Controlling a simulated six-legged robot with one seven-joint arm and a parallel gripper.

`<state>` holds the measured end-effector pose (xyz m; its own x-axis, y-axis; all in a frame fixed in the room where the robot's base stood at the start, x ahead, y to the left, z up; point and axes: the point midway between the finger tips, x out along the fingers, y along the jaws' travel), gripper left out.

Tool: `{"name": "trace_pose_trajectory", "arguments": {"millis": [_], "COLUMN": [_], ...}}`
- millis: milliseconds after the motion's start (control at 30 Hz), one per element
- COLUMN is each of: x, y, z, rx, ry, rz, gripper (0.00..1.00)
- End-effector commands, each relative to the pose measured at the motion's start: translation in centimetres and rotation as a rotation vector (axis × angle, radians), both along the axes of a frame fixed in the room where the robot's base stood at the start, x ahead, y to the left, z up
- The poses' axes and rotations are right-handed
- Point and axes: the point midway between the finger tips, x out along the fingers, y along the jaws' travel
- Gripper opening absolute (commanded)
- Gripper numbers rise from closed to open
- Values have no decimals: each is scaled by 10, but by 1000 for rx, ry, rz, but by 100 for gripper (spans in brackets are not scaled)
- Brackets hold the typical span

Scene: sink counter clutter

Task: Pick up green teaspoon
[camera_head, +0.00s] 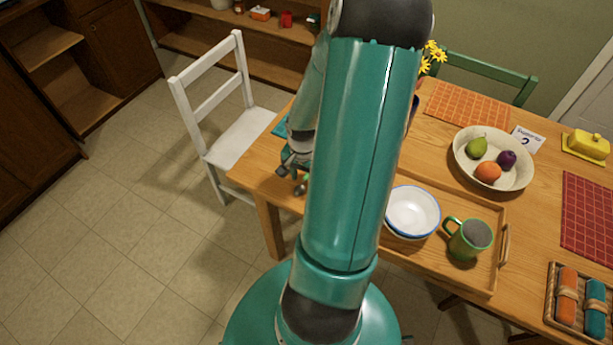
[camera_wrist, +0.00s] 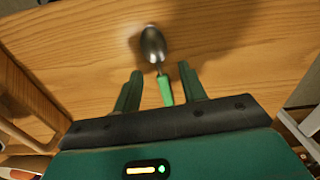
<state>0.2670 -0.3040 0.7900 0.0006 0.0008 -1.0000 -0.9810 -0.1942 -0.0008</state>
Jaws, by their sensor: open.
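The green teaspoon (camera_wrist: 165,88) lies on the wooden table (camera_wrist: 80,35) in the wrist view, with a metal bowl end pointing away and a green handle toward me. My gripper (camera_wrist: 158,80) is open, and the handle lies between its two fingers in the picture, with space on either side. I cannot tell the exact height of the fingers above the handle. In the head view my gripper (camera_head: 298,172) is over the table's left end, partly hidden by my arm. A small part of the spoon (camera_head: 300,188) shows just below it.
A wooden tray (camera_head: 470,279) holds a white bowl (camera_head: 413,211) and a green mug (camera_head: 468,239) to the right of my arm. A fruit bowl (camera_head: 525,178) stands behind it. A white chair (camera_head: 225,115) is beside the table's left end.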

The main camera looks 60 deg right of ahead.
Motion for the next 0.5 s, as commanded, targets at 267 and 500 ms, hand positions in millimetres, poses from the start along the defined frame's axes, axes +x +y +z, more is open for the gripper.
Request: {"name": "trace_pose_trajectory", "arguments": {"millis": [267,500], "x": [0,0], "y": [0,0], "z": [-7,-7], "rx": [-1,-1], "ry": [-1,-1], "rz": [0,0], "gripper": [42,4]}}
